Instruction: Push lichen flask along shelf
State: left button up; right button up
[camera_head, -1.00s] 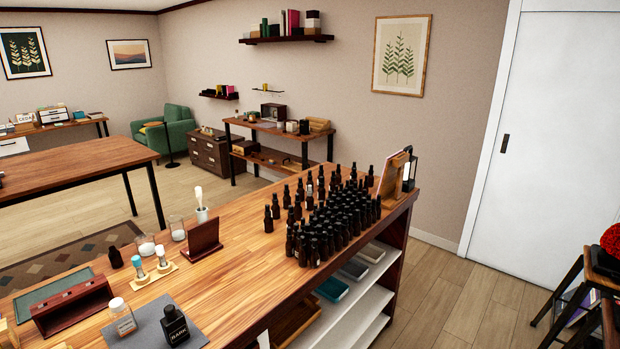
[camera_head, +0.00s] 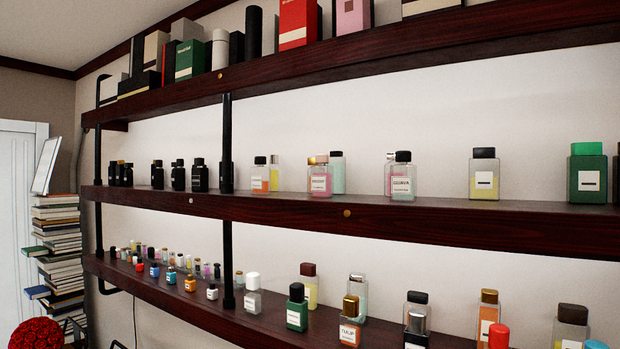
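Wall shelves with several perfume flasks fill the view; the middle shelf (camera_head: 400,217) and the lower shelf (camera_head: 195,306) carry most of them. I cannot read a lichen label on any flask. A dark green flask (camera_head: 588,180) with a bright green cap stands upright near the right end of the middle shelf. A smaller green flask (camera_head: 297,312) with a black cap stands on the lower shelf. A clear flask labelled GUAVA (camera_head: 402,183) and a pale yellow flask (camera_head: 484,182) stand on the middle shelf. Neither gripper is in view.
Black upright posts (camera_head: 228,150) cross the shelves at the left. The top shelf (camera_head: 400,50) holds boxes and cylinders. A tall book stack (camera_head: 57,255) and a red round object (camera_head: 36,334) stand at the left. Bare shelf shows between the middle-shelf flasks.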

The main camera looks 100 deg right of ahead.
aim_at(200, 176)
jog(key=z, duration=2.65)
jog(key=i+j+z, duration=0.1)
jog(key=i+j, duration=0.2)
jog(key=j, duration=0.15)
jog(key=i+j, duration=0.3)
jog(key=j, duration=0.2)
jog(key=l+z, duration=0.05)
